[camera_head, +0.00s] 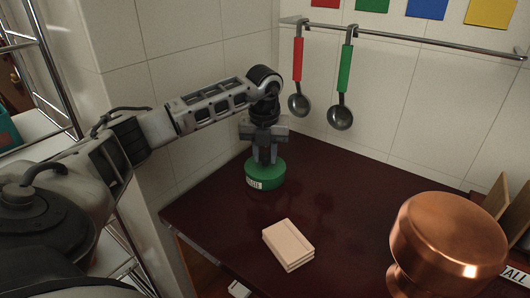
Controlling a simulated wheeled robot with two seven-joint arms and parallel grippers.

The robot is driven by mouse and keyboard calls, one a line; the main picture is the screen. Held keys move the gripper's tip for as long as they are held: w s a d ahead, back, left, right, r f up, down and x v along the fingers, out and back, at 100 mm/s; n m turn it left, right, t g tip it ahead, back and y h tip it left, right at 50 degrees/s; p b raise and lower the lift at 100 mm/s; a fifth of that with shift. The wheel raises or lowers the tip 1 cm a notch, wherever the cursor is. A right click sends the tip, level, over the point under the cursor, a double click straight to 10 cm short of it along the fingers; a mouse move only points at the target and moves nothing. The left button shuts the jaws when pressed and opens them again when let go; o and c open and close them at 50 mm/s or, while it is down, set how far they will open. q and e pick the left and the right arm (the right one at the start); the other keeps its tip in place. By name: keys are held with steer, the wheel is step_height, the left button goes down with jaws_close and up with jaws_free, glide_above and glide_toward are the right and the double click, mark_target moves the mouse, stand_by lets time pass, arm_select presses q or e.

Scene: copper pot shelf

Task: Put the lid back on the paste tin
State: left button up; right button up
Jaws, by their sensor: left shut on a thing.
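The green paste tin (252,184), with a white label on its front, stands on the dark red table below my left gripper. A green lid (276,167) shows as the round top of it; lid and tin look like one green cylinder, and I cannot tell a gap between them. My left gripper (266,160) points straight down and is shut at the middle of the lid. The fingers hide the part they grip. My right gripper is not in view.
A beige block like a small book (288,243) lies on the table (345,205) in front of the tin. A large copper vessel (448,236) stands at the right front. Ladles with red (298,60) and green (345,70) handles hang from a wall rail. The table's middle is clear.

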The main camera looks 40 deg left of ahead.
arm_select(q)
steer(key=o, duration=1.5)
steer(key=shift+r+p, duration=2.8)
steer(key=shift+r, duration=0.7)
jaws_close()
steer(key=shift+f, duration=0.35)
